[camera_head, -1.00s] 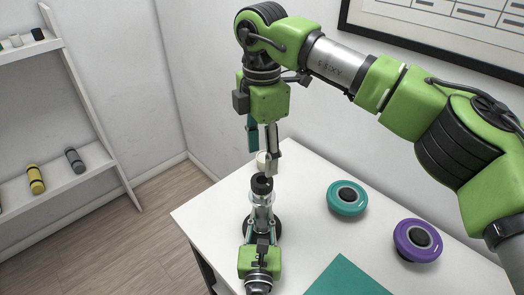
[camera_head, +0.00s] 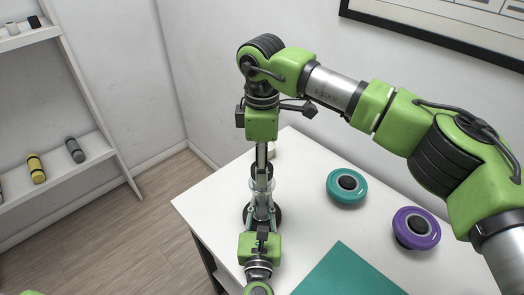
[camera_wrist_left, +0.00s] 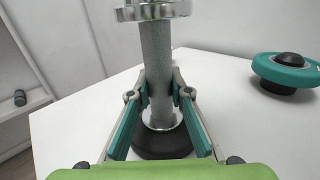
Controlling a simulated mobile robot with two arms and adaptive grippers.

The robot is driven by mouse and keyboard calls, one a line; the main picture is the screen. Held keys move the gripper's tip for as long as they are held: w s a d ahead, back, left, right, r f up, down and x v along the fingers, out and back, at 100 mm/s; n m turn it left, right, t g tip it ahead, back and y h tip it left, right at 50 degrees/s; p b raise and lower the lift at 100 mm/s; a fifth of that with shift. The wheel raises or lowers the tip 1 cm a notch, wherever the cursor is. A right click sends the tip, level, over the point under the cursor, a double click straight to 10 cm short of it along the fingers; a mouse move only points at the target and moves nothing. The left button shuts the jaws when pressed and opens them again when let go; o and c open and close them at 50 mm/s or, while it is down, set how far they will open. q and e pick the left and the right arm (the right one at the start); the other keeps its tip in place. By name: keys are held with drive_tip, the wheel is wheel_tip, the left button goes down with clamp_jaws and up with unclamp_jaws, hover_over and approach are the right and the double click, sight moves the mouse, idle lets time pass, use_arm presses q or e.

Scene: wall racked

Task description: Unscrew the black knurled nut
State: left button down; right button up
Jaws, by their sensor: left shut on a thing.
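A post (camera_wrist_left: 157,75) stands upright on a black round base (camera_wrist_left: 162,144) on the white table; it also shows in the head view (camera_head: 262,201). My left gripper (camera_wrist_left: 160,97) is shut on its grey shaft, above the base; it also shows in the head view (camera_head: 262,222). A metal flange (camera_wrist_left: 153,11) is at the top of the wrist view. My right gripper (camera_head: 262,167) points straight down at the top of the post. The black knurled nut is hidden there behind its fingers, so I cannot tell whether they grip it.
A teal disc (camera_head: 346,187) and a purple disc (camera_head: 416,228), both with black centres, lie on the table (camera_head: 310,165) to the right. A teal mat (camera_head: 345,275) lies in front. A small cream object (camera_head: 272,150) is behind the right gripper. A wall shelf (camera_head: 70,170) holds several cylinders.

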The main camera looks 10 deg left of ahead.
drive_tip(key=shift+f, duration=0.4)
